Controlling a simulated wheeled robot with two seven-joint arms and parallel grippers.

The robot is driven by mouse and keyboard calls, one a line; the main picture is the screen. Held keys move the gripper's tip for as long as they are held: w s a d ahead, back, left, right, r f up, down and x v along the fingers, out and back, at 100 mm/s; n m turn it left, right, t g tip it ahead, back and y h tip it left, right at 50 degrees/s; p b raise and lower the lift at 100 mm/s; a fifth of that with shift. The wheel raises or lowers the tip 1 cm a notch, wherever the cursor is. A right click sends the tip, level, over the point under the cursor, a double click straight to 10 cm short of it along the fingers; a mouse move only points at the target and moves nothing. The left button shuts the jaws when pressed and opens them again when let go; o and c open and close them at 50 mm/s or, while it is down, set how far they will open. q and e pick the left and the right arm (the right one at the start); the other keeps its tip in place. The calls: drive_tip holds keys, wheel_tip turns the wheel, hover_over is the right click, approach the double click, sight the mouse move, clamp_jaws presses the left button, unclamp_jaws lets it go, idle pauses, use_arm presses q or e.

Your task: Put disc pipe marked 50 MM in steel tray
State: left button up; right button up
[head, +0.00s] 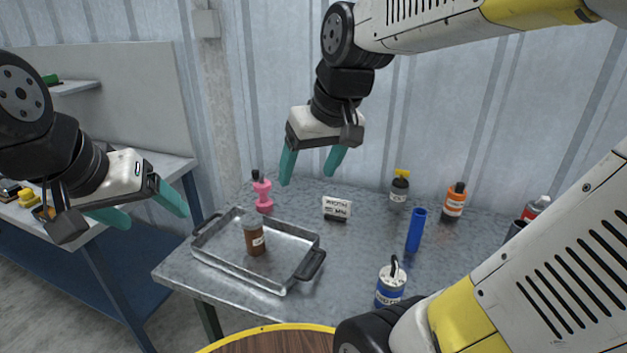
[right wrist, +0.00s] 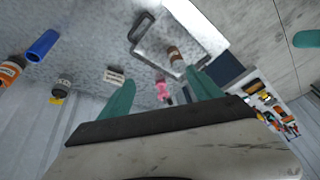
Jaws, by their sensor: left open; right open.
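The steel tray (head: 215,258) with dark handles lies on the grey table; it also shows in the right wrist view (right wrist: 148,48). A brown cylinder (head: 255,238) with a white label stands inside it. A small white sign (head: 337,206) behind the tray reads "WIDTH" and "MM"; its number is too small to read surely. A blue tube (head: 416,230) stands upright right of it. I cannot tell which item is the 50 MM disc pipe. My left gripper (head: 148,213) is open and empty, left of the tray. My right gripper (head: 308,172) is open and empty, above the table's back.
A pink bottle (head: 262,192) stands behind the tray. A black bottle with yellow top (head: 399,190), an orange bottle (head: 454,202) and a blue-and-white can (head: 391,284) stand to the right. A round wooden top (head: 270,343) is in front. Another bench is at left.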

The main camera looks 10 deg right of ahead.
drive_tip(key=s+d+m+t, duration=0.1)
drive_tip(key=s+d+m, duration=0.1)
drive_tip(key=s, duration=0.4)
drive_tip(key=shift+f+t, duration=0.4)
